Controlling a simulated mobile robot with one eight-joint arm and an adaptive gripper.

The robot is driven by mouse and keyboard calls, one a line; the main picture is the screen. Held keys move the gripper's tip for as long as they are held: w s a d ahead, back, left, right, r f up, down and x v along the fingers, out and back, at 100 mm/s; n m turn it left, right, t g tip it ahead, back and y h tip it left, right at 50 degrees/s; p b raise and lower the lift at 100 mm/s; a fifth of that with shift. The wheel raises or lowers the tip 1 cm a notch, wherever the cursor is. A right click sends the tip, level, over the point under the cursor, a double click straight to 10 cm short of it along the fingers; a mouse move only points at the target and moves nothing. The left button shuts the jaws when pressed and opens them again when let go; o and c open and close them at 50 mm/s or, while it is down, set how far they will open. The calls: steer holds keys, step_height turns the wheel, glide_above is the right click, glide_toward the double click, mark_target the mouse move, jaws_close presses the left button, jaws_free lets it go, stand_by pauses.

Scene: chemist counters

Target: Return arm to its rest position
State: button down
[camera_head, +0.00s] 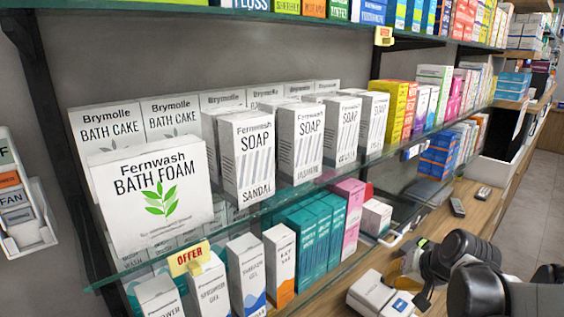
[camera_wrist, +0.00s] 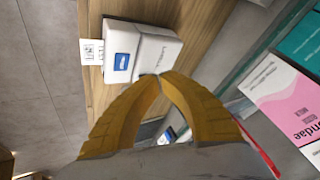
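My gripper (camera_wrist: 160,75) shows in the wrist view with its two yellow fingers curved together and their tips meeting. Nothing is visible between the tips. In the head view, my gripper (camera_head: 406,262) is at the lower right, partly hidden by my dark arm, low over the wooden counter. A white device with a blue panel (camera_wrist: 144,52) lies beyond the fingertips in the wrist view. A similar white device (camera_head: 375,293) sits on the counter beside my arm in the head view.
A glass shelf (camera_head: 330,178) holds white boxes such as Fernwash Bath Foam (camera_head: 152,195) and soap. Another row of boxes, including a pink one (camera_head: 350,215), stands below it. The wooden counter (camera_head: 465,225) runs back to the right, with a small dark handset (camera_head: 457,207). Floor (camera_head: 535,190) is clear at far right.

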steer(key=s+a+r+n+b, duration=0.1)
steer(key=s+a+n, duration=0.1)
steer(key=s+a, duration=0.3)
steer(key=s+a+r+n+h+b, duration=0.1)
steer(key=s+a+n+b, duration=0.1)
steer(key=s+a, duration=0.4)
steer(key=s+n, duration=0.1)
steer(key=s, duration=0.4)
steer(key=shift+s+h, duration=0.3)
steer(key=shift+a, duration=0.1)
stand_by(0.4)
